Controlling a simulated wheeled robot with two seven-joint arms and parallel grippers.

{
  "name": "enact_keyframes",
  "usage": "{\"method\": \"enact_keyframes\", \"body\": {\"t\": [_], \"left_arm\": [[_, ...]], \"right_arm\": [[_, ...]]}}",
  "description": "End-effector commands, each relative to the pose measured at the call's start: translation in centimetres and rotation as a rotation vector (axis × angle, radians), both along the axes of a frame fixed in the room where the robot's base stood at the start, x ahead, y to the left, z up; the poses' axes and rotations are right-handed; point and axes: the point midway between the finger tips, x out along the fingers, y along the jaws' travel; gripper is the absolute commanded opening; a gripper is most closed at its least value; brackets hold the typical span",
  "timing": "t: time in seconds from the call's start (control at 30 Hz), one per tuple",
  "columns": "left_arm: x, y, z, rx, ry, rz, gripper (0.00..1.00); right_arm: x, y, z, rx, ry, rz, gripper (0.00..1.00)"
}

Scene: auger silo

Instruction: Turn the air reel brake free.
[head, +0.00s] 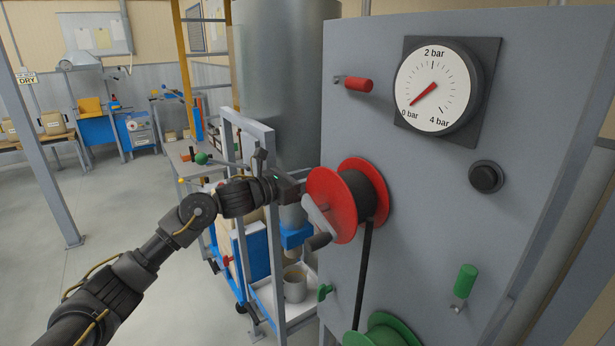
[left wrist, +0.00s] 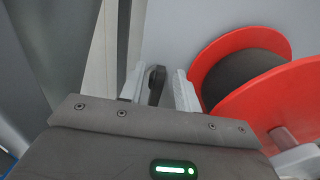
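A red reel (head: 333,205) with a dark band wound on it and a crank is mounted on the grey panel (head: 420,250). It also shows in the left wrist view (left wrist: 225,60). My left gripper (head: 297,187) is at the panel's left edge, just left of this reel. In the left wrist view, a small dark lever or knob (left wrist: 156,84) lies between the two open fingers, with small gaps on both sides. It may be the reel's brake; no label shows. In the head view my gripper hides it. My right gripper is not in view.
A metal frame (head: 275,240) stands close behind my left gripper.

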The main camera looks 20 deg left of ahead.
Motion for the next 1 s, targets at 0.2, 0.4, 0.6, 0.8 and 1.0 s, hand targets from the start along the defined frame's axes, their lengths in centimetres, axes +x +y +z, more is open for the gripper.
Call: {"method": "enact_keyframes", "body": {"t": [0.2, 0.4, 0.6, 0.8, 1.0], "left_arm": [[0.0, 0.0, 0.0, 0.000, 0.000, 0.000, 0.10], [0.0, 0.0, 0.0, 0.000, 0.000, 0.000, 0.00], [0.0, 0.1, 0.0, -0.015, 0.012, 0.000, 0.00], [0.1, 0.2, -0.1, -0.077, 0.064, 0.000, 0.00], [0.4, 0.5, -0.2, -0.197, 0.162, 0.001, 0.00]], "right_arm": [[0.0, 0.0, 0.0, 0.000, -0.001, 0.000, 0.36], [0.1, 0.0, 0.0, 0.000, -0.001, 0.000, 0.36], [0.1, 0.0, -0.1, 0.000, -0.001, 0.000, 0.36], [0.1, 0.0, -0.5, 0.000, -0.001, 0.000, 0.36], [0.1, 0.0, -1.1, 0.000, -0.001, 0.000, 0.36]]}}
